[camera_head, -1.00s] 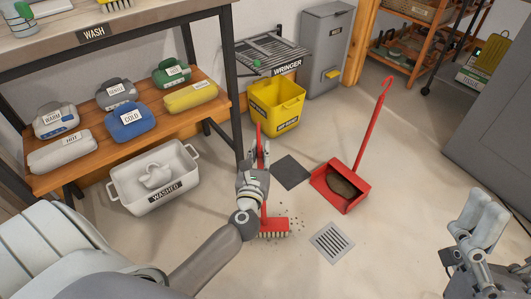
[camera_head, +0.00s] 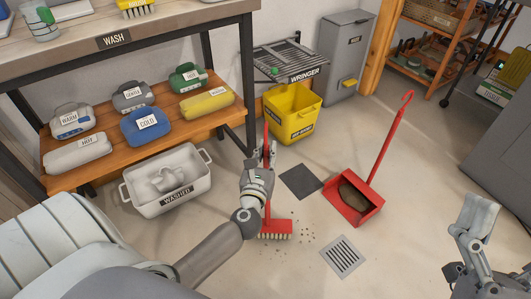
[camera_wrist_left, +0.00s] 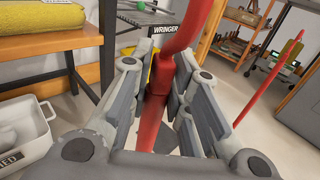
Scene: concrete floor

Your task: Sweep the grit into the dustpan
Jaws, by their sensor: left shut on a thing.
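My left gripper (camera_head: 264,158) is shut on the red handle of a broom (camera_head: 275,228), and the handle also shows between the fingers in the left wrist view (camera_wrist_left: 152,125). The broom is upright, its pale bristles at the floor. Dark grit (camera_head: 304,234) lies scattered on the floor just right of the bristles, with a few specks below them. The red dustpan (camera_head: 370,211) lies to the right, apart from the broom, its long handle leaning up. A dark brown patch shows inside it. My right gripper (camera_head: 478,208) is at the lower right, away from everything; its finger gap is unclear.
A floor drain (camera_head: 343,256) lies below the dustpan, and a dark floor square (camera_head: 300,181) lies behind the grit. A yellow bucket (camera_head: 292,113) stands behind. A white tub (camera_head: 142,194) stands left, below a shelf (camera_head: 100,168) of labelled bundles. Floor between grit and dustpan is clear.

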